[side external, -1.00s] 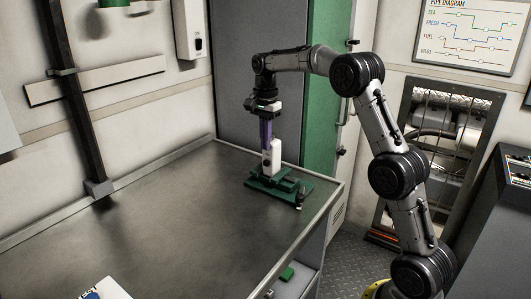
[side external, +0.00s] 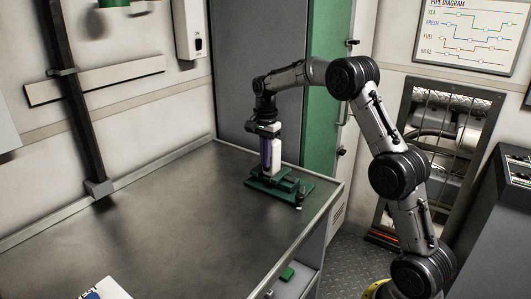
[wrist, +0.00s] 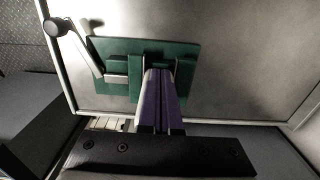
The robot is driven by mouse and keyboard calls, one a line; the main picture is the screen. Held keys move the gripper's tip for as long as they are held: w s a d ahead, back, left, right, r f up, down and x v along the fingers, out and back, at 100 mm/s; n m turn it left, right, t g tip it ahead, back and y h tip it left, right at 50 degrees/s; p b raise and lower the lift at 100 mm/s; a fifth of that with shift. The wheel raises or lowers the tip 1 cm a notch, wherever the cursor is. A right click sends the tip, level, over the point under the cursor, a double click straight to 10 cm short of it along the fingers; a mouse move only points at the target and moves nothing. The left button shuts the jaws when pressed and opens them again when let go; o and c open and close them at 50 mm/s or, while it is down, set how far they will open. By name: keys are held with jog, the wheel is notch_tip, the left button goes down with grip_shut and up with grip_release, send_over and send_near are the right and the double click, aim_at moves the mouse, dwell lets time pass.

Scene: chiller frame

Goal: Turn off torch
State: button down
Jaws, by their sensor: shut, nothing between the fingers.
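In the wrist view, my shut gripper (wrist: 160,74) reaches over the green fixture (wrist: 183,47), and the torch is mostly hidden. Its switch cannot be made out.
A metal crank with a round knob (wrist: 57,27) sticks out from the fixture near the table edge. The metal table (side external: 150,220) is largely clear. A tall grey cabinet (side external: 255,70) with a green side stands behind. A paper (side external: 105,289) lies at the front.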

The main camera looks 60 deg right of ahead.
jog(key=shift+f, duration=0.15)
notch_tip(320, 180, up, 14)
dwell(0.7)
jog(key=shift+a, duration=0.1)
